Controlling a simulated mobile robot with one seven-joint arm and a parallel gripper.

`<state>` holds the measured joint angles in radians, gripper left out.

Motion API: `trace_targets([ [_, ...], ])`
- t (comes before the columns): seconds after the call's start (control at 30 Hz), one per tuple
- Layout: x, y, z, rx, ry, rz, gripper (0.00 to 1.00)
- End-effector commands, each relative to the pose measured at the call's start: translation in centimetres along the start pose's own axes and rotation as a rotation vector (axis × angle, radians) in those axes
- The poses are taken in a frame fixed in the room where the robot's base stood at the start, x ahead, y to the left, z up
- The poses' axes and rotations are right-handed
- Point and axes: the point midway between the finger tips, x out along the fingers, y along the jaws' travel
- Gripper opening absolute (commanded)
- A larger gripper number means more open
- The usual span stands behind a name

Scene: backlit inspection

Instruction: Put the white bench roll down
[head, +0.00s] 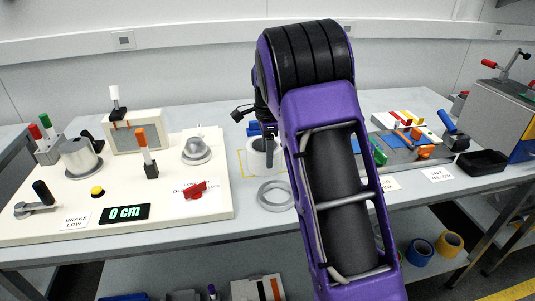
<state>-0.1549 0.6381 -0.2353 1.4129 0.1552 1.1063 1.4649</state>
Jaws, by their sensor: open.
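A white roll (258,161) with a dark centre stands on the grey bench (225,115), inside a yellow outlined square (241,163). My purple arm hides its right side. My gripper (262,131) is just above and at the roll's top, mostly hidden behind my arm. Its jaws are open. I cannot tell whether the fingers touch the roll.
A grey ring (275,195) lies in front of the roll. A cream panel (150,225) with a red handle (195,190), levers and a display stands left. Right are coloured blocks (405,130) and a black tray (482,162). Bare bench shows behind the roll.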

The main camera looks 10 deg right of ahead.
Motion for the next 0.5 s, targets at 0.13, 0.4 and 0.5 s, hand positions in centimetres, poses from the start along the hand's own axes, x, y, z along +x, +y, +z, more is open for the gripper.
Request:
trace_targets([
  [0.13, -0.4, 0.0, 0.0, 0.0, 0.0, -0.001, 0.51],
  [0.4, -5.0, -0.1, 0.0, 0.0, 0.0, -0.005, 0.51],
  [0.5, -7.2, -0.1, 0.0, 0.0, -0.001, -0.004, 0.51],
])
